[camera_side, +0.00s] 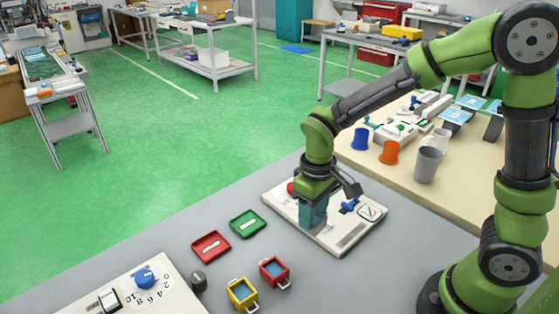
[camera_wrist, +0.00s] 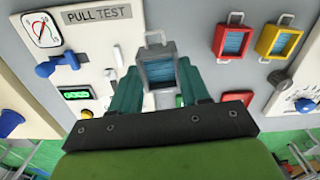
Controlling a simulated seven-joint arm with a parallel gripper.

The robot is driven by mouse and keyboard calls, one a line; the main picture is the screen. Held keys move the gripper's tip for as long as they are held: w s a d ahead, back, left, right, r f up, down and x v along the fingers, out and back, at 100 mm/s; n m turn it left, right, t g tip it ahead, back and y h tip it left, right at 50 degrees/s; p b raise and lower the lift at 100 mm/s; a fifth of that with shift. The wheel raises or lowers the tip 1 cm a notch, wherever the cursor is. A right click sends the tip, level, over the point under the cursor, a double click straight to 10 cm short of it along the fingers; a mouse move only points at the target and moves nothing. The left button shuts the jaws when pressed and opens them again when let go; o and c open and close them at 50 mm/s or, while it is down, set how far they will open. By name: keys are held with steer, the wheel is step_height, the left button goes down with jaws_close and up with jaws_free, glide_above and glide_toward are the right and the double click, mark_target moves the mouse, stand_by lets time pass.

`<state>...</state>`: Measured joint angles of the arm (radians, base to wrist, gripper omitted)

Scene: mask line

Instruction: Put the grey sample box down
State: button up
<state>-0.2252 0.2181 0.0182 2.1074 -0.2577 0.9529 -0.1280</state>
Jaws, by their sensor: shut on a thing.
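The grey sample box (camera_wrist: 160,72), with a pale handle and a blue inside, sits between the two teal fingers of my gripper (camera_wrist: 158,88) in the wrist view. The gripper is shut on it. In the side view my gripper (camera_side: 313,214) points down over the white pull test board (camera_side: 346,240), and its fingers hide the grey box there. I cannot tell whether the box touches the board. The board also shows in the wrist view (camera_wrist: 92,53), with a gauge (camera_wrist: 42,30), a blue lever (camera_wrist: 58,64) and a green display (camera_wrist: 75,94).
A red box (camera_side: 273,271) and a yellow box (camera_side: 242,293) stand on the grey bench. A red tray (camera_side: 211,247) and a green tray (camera_side: 247,223) lie left of the board. A dial panel (camera_side: 125,285) is at lower left. Cups stand on the table behind.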

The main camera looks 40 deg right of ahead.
steer(key=shift+s+a+f, duration=0.1)
steer(key=shift+a+f, duration=0.55)
steer(key=shift+a, duration=0.2)
steer(key=shift+w+a+f+m, duration=0.1)
steer(key=shift+w+f+m, duration=0.1)
steer(key=shift+m, duration=0.3)
steer(key=w+a, duration=0.1)
steer(key=w, duration=0.4)
steer(key=w+a+f, duration=0.1)
steer(key=w+a, duration=0.1)
steer(key=w, duration=0.3)
steer(key=w+a, duration=0.1)
steer(key=w, duration=0.4)
steer(key=shift+w+a+f, duration=0.25)
steer(key=shift+a, duration=0.05)
steer(key=shift+f, duration=1.65)
steer(key=shift+f, duration=0.2)
steer(key=o, duration=1)
steer(key=shift+o, duration=0.2)
steer(key=shift+r, duration=0.15)
